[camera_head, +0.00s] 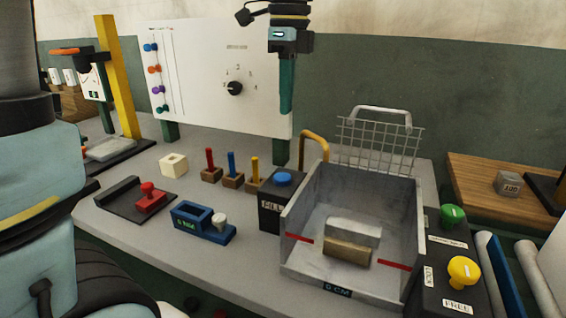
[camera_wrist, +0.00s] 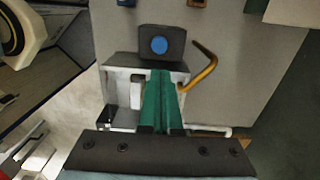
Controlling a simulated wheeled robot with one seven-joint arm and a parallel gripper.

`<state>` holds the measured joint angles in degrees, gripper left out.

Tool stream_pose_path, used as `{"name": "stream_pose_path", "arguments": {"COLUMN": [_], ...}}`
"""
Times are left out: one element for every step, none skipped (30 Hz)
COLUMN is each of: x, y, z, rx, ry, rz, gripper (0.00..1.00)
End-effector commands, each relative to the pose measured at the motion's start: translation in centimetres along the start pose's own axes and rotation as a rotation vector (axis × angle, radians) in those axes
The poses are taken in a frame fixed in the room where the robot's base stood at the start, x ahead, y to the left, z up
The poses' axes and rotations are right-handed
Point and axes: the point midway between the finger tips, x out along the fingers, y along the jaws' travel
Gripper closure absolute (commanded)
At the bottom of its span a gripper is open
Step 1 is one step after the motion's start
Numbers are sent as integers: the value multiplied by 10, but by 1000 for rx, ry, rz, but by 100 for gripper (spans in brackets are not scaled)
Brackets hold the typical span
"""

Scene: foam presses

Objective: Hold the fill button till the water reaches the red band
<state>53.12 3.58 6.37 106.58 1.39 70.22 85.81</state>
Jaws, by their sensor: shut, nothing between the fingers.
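The fill button is a blue cap (camera_head: 283,178) on a black box (camera_head: 270,215) marked FILL; the cap also shows in the wrist view (camera_wrist: 159,46). I can make out no water surface. My gripper (camera_head: 286,112) has green fingers, pointing down, shut and empty. It hangs above the button in the picture, apart from it; the fingers (camera_wrist: 160,72) also show in the wrist view.
A yellow spout (camera_head: 315,137) rises behind the tank, and a wire basket (camera_head: 380,145) stands at its back. Coloured pegs (camera_head: 232,165) and a blue holder (camera_head: 203,222) are left of the fill box.

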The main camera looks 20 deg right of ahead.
Motion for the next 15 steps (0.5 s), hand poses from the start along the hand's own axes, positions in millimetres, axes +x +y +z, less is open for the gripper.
{"name": "stream_pose_path", "arguments": {"x": [4,7,11,15,20,27,34,40,48,54,60,69,75,81,89], "y": [0,0,1,1,1,1,1,1,2,2,1,2,2,2,1], "z": [0,0,0,0,0,0,0,0,0,0,0,0,0,0,0], "rx": [0,0,-1,-1,-1,-1,0,0,1,1,1,0,0,0,-1], "ry": [0,0,0,0,-1,-1,-1,-1,-1,-1,-1,-1,-1,-1,-1], "rz": [2,4,4,4,5,5,6,7,7,7,7,8,6,7,7], "gripper": [100,100,100,100,100,100,100,100,100,100,100,100,100,100,100]}}
